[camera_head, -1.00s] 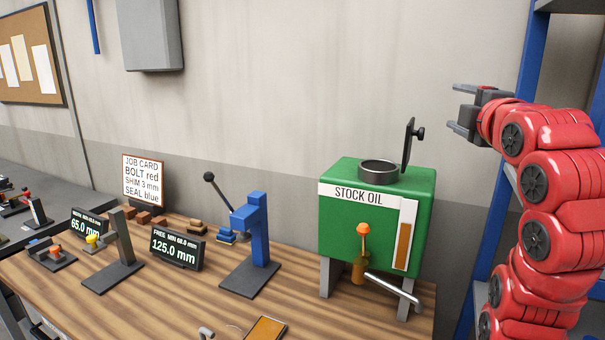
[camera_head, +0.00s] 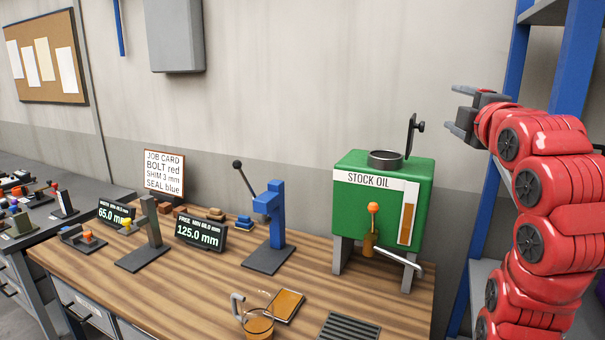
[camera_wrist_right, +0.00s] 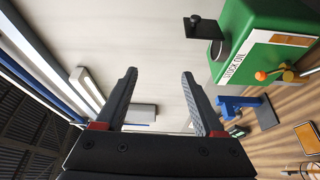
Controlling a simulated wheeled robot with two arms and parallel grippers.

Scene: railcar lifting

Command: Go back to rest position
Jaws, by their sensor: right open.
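My right gripper (camera_head: 462,112) is open and empty, raised in the air to the right of the green stock oil tank and higher than it. In the right wrist view its two fingers (camera_wrist_right: 160,100) stand apart with nothing between them. The green stock oil tank (camera_head: 343,215) stands on legs on the bench, with its round filler opening (camera_head: 385,160) and its lid (camera_head: 412,135) standing up. The tank also shows in the right wrist view (camera_wrist_right: 245,25). My left gripper does not show.
The wooden bench (camera_head: 320,295) carries a glass jug (camera_head: 257,322) with amber liquid, a blue press (camera_head: 277,220), a job card (camera_head: 164,173) and digital displays (camera_head: 201,234). A blue-framed shelf (camera_head: 512,80) stands at the right, behind my right arm. A grey wall box (camera_head: 175,38) hangs above.

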